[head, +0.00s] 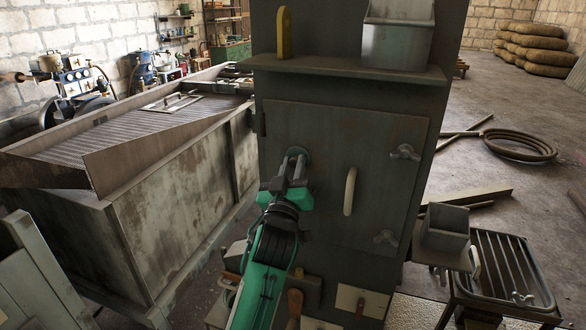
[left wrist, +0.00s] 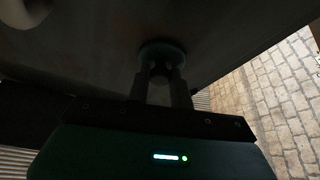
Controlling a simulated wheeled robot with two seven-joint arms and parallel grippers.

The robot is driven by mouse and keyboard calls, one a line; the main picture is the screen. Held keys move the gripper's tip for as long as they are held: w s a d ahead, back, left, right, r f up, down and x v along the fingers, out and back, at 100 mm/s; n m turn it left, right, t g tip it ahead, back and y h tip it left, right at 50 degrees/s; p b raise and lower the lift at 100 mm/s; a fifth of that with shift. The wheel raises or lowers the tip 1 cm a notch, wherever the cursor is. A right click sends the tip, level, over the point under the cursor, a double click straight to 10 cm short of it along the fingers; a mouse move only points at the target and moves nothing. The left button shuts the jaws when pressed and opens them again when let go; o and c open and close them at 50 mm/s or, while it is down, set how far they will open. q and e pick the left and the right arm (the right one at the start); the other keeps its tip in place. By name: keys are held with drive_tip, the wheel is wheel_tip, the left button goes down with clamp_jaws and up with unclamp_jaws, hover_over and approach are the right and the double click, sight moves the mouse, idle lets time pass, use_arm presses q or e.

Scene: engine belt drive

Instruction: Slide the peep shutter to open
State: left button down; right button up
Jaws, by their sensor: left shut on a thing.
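The peep shutter (head: 297,153) is a small round grey-green piece on the upper left of the grey metal door (head: 330,135). My left gripper (head: 296,174) reaches up to it from below and is shut on it. In the left wrist view the round shutter (left wrist: 162,50) shows dark between and above the two fingertips (left wrist: 161,76). The fingers hide part of it, and I cannot tell whether the hole behind it is uncovered. My right gripper is not in view.
The door has a pale upright handle (head: 350,191) and wing latches (head: 405,152) on its right. A shelf (head: 345,70) above holds a metal bin (head: 398,38) and a yellow piece (head: 284,33). A long metal trough (head: 175,190) stands close on the left.

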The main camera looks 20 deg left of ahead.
use_arm(q)
drive_tip(key=shift+s+r, duration=0.1)
drive_tip(key=shift+r, duration=0.2)
drive_tip(key=c, duration=1.5)
unclamp_jaws()
drive_tip(key=shift+o, duration=1.3)
drive_tip(key=shift+f, duration=0.1)
drive_tip(key=shift+s+f, duration=0.1)
drive_tip(key=shift+f, duration=0.1)
drive_tip(key=b+v, duration=0.5)
drive_tip(key=v, duration=0.8)
drive_tip(key=shift+s+b, duration=0.2)
drive_tip(key=shift+b, duration=0.15)
drive_tip(key=shift+r, duration=0.1)
